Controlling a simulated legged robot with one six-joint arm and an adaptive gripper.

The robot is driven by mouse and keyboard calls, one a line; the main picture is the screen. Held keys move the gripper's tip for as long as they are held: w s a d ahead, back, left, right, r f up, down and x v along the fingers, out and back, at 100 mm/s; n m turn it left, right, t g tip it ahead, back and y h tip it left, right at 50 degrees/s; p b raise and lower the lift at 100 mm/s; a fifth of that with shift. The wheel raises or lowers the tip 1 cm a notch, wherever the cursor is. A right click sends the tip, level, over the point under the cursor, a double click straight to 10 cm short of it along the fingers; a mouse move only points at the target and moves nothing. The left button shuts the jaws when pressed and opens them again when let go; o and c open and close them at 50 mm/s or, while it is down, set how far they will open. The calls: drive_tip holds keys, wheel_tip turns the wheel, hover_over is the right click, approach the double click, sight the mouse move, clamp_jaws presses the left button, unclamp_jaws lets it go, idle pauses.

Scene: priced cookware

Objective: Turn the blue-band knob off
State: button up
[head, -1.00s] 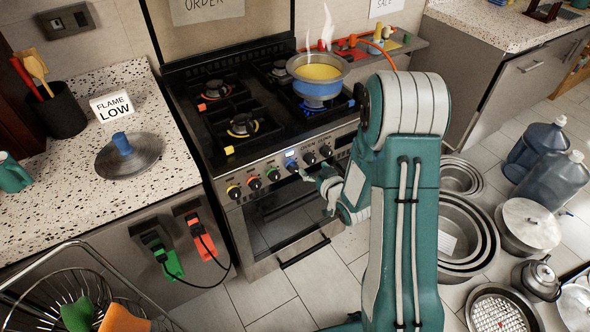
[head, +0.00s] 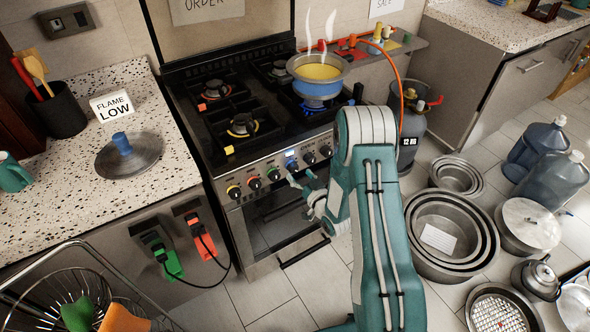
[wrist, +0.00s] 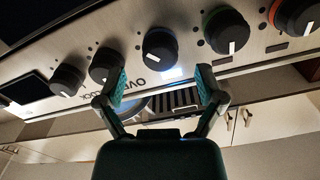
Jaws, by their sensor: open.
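The blue-band knob (head: 291,165) is on the stove's front panel. My gripper (head: 301,181) is just in front of the panel by this knob. In the wrist view my gripper (wrist: 161,83) is open, its teal pads apart on either side below the knob, with nothing between them. Whether the pads touch the panel cannot be told.
Neighbouring knobs include a green-band one (wrist: 227,30), a red-band one (wrist: 295,15) and a black one (wrist: 104,67) close to a pad. The oven handle (head: 305,251) is below. Steel pans (head: 450,262) and a gas cylinder (head: 410,125) stand on the right.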

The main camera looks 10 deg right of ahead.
drive_tip(key=shift+x, duration=1.4)
drive_tip(key=c, duration=1.1)
